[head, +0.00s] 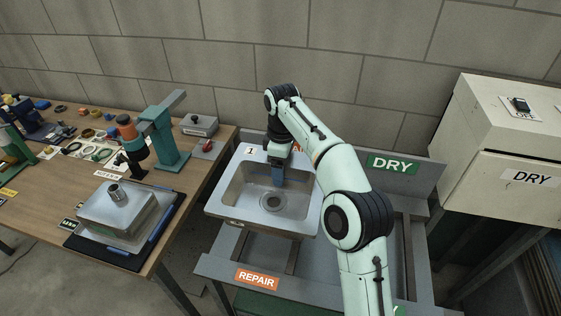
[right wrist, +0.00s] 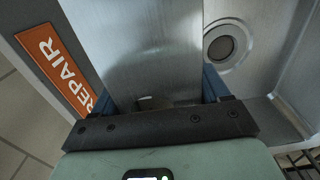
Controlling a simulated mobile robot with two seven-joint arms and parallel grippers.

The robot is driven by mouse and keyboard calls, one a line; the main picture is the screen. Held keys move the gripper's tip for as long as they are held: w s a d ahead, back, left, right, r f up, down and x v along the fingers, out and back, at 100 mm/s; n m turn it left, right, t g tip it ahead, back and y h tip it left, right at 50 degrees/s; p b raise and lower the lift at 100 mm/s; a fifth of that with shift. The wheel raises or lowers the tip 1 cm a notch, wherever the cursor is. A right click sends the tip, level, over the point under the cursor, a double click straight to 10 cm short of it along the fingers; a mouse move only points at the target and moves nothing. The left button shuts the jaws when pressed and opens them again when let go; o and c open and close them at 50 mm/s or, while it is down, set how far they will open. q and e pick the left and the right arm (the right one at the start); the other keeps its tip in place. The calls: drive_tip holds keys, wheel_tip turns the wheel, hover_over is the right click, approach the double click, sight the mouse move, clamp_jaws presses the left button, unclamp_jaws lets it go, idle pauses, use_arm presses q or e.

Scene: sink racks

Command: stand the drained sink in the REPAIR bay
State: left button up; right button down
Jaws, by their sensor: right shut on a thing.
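A grey metal sink (head: 232,192) is over the left part of the rack, its basin open towards the head camera. Its round drain (head: 271,202) also shows in the right wrist view (right wrist: 222,48). An orange REPAIR label (head: 257,279) is on the front rail, and another REPAIR sign (right wrist: 62,70) is beside the sink in the right wrist view. Whether the sink rests on the rack is unclear. My left gripper is not in view.
The DRY bay, with a green sign (head: 392,165), is to the right, partly behind my arm. A pale cabinet (head: 500,140) stands at far right. The wooden bench (head: 165,225) at left holds an upturned metal basin (head: 120,208), a teal press (head: 170,140) and small parts.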

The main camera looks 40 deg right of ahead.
sight(281, 191)
drive_tip(key=shift+w+f+b, duration=0.15)
drive_tip(key=shift+f+b, duration=1.2)
drive_tip(key=shift+f, duration=3.7)
unclamp_jaws()
drive_tip(key=shift+f, duration=0.15)
wheel_tip(281, 191, up, 12)
drive_tip(key=p, duration=0.4)
